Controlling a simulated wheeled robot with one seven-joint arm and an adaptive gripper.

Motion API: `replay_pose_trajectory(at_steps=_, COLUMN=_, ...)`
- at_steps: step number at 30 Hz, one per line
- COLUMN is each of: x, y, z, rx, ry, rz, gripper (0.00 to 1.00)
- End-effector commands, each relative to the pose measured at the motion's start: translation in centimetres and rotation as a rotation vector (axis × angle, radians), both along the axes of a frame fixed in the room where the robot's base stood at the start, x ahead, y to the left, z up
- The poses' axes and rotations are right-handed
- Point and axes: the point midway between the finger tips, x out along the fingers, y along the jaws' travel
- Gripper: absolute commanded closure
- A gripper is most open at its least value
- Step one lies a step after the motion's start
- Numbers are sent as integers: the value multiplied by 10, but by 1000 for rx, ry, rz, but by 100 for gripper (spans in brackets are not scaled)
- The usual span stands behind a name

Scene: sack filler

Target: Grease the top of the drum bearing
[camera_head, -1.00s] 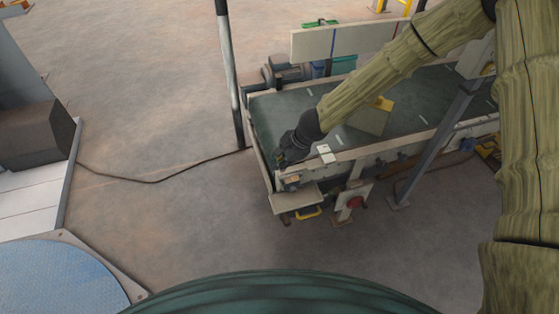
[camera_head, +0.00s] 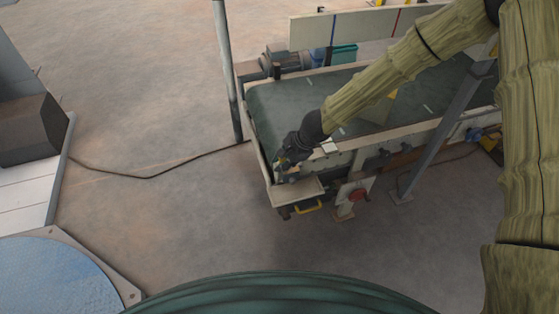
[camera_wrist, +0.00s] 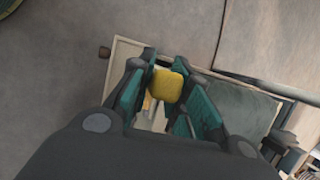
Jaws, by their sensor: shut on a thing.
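My gripper (camera_head: 286,166) is at the near left corner of the conveyor, above a small pale shelf (camera_head: 306,188). In the wrist view, its teal fingers (camera_wrist: 165,100) stand on both sides of a small yellow block-like piece (camera_wrist: 167,85) and are shut on it. The drum end of the conveyor lies under the dark green belt (camera_head: 275,100). I cannot make out the drum bearing clearly; my gripper covers that corner.
A yellow handle (camera_head: 309,207) hangs under the shelf, and a red button (camera_head: 357,195) sits to its right. A grey post (camera_head: 228,80) stands left of the conveyor. A cable (camera_head: 150,176) crosses the floor. The floor in front is clear.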

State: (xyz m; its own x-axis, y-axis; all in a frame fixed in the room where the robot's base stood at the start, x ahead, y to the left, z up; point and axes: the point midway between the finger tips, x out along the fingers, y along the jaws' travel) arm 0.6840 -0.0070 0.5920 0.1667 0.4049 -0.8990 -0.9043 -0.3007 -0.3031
Motion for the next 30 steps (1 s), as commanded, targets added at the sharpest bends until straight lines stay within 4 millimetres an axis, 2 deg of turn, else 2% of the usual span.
replay_pose_trajectory(at_steps=16, x=4, y=-46, z=2, rx=0, ry=0, rz=-3, gripper=100)
replay_pose_trajectory(at_steps=18, x=4, y=-44, z=-4, rx=0, ry=-1, rz=-3, gripper=100)
replay_pose_trajectory(at_steps=20, x=4, y=-38, z=0, rx=0, ry=-3, rz=1, gripper=100)
replay_pose_trajectory(at_steps=30, x=1, y=-8, z=-1, rx=0, ry=-1, rz=6, gripper=100)
